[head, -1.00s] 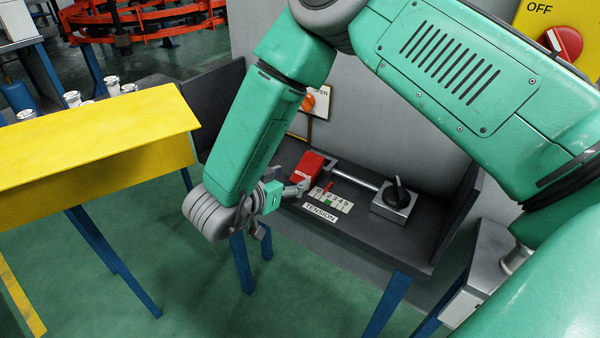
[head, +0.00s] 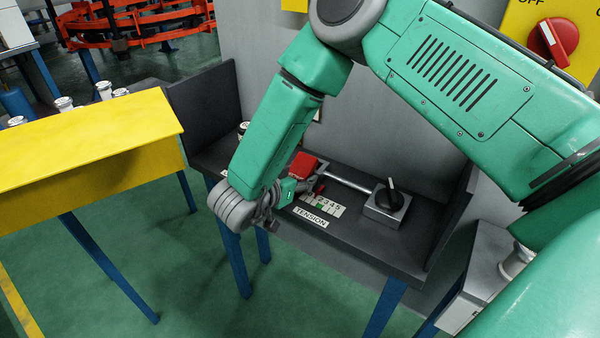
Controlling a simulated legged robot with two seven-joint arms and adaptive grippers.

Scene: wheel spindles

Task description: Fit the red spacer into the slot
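A red block (head: 304,164) sits at the left end of a metal rod on the dark bench, behind a number scale. I cannot tell whether it is the red spacer. A small red pointer (head: 319,189) stands by the scale. My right gripper (head: 290,191) is at the block's near left side and overlaps it in the picture. The gripper is small and partly hidden by its own wrist, so its finger opening and any contact are unclear. No slot can be made out. My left gripper is out of view.
The dark bench (head: 355,240) has side and back walls. It carries a TENSION label (head: 311,217) and a black knob (head: 390,195) on a grey block. A yellow table (head: 85,145) stands at left, with green floor between. A red switch (head: 555,42) is at top right.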

